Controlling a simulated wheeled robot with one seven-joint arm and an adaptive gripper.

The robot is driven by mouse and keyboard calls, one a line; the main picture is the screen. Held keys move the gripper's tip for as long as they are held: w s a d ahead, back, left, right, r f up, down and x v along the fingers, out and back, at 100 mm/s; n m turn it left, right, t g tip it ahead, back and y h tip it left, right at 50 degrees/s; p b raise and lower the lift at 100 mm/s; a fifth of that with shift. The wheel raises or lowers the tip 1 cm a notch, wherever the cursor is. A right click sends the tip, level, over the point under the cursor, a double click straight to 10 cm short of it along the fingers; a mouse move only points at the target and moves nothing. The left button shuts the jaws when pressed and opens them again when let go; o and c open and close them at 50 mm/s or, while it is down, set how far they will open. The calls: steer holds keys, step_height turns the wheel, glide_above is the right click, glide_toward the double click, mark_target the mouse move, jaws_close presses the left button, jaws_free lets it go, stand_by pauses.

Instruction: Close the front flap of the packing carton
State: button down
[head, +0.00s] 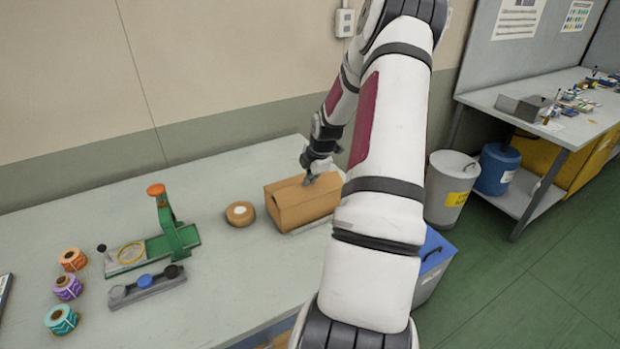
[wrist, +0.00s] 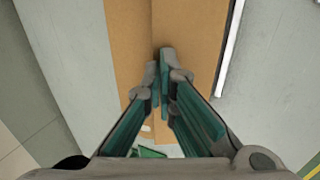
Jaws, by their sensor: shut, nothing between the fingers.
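The packing carton (head: 300,205) is a brown cardboard box on the grey table, just left of my arm in the head view. Its top looks mostly covered by flaps, with a seam along it. My gripper (head: 316,174) is over the carton's top near its back edge. In the wrist view, the fingertips (wrist: 160,66) are together over the seam of the brown cardboard (wrist: 185,30), with nothing held. I cannot tell whether they touch it. My arm hides the carton's right end in the head view, so I cannot tell how the front flap lies.
A tape roll (head: 240,213) lies left of the carton. A green device with an orange knob (head: 156,190), a grey strip with knobs (head: 147,286) and several coloured rolls (head: 68,287) stand farther left. The table front (head: 235,300) is clear. Bins (head: 448,190) stand right.

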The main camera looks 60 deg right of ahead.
steer(key=shift+w+f, duration=0.1)
steer(key=shift+w+d+f+g+y, duration=0.15)
steer(key=shift+w+f+g+y, duration=0.2)
steer(key=shift+g, duration=0.45)
steer(key=shift+w+d+f+p, duration=0.25)
steer(key=shift+f+p, duration=0.3)
steer(key=shift+p, duration=0.3)
steer(key=shift+w+f, duration=0.1)
steer(key=shift+r, duration=0.2)
